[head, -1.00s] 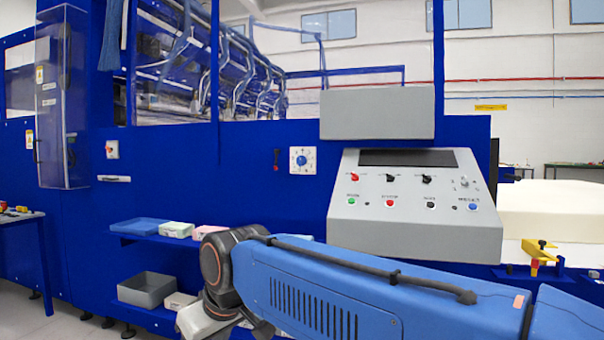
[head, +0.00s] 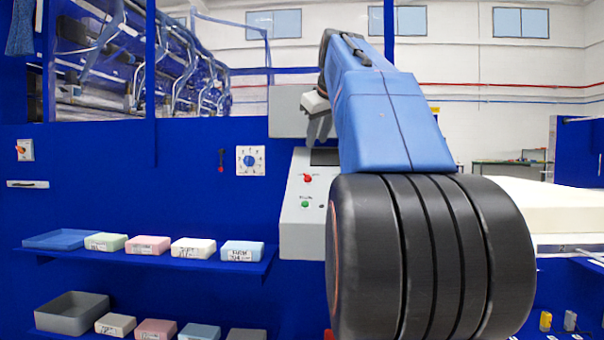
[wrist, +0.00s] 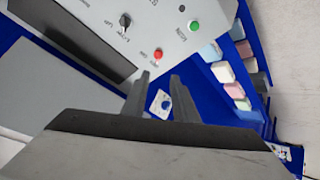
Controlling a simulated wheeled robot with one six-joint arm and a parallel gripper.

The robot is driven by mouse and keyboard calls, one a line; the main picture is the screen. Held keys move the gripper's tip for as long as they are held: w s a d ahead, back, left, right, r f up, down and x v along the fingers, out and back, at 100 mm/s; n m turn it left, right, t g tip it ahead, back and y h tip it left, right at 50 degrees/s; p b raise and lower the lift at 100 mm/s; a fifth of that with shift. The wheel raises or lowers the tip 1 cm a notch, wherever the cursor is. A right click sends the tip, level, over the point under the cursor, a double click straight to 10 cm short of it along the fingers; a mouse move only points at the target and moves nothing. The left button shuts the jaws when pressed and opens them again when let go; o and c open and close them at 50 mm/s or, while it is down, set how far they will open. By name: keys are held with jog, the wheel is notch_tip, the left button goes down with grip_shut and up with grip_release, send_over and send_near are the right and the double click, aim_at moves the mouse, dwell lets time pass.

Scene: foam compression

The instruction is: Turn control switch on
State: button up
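The sloped grey control panel (head: 299,236) is partly hidden behind my arm in the head view. In the wrist view the red knob (wrist: 158,55), a black rotary switch (wrist: 124,19) and the green button (wrist: 194,26) show on the panel; the labels are too small to read surely. My gripper (wrist: 160,98) is open and empty, its fingers apart and pointing toward the panel side. In the head view my gripper (head: 319,130) hangs above the panel's upper left, apart from the red knob.
A white plate with a blue dial (head: 250,160) and a small red-black switch (head: 221,160) sit on the blue wall to the left. Shelves (head: 180,258) below hold foam blocks and trays. A large cream foam block (head: 520,205) lies at right.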

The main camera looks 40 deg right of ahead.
send_near(307, 174)
jog(key=x, duration=0.8)
jog(key=shift+f, duration=0.15)
grip_shut()
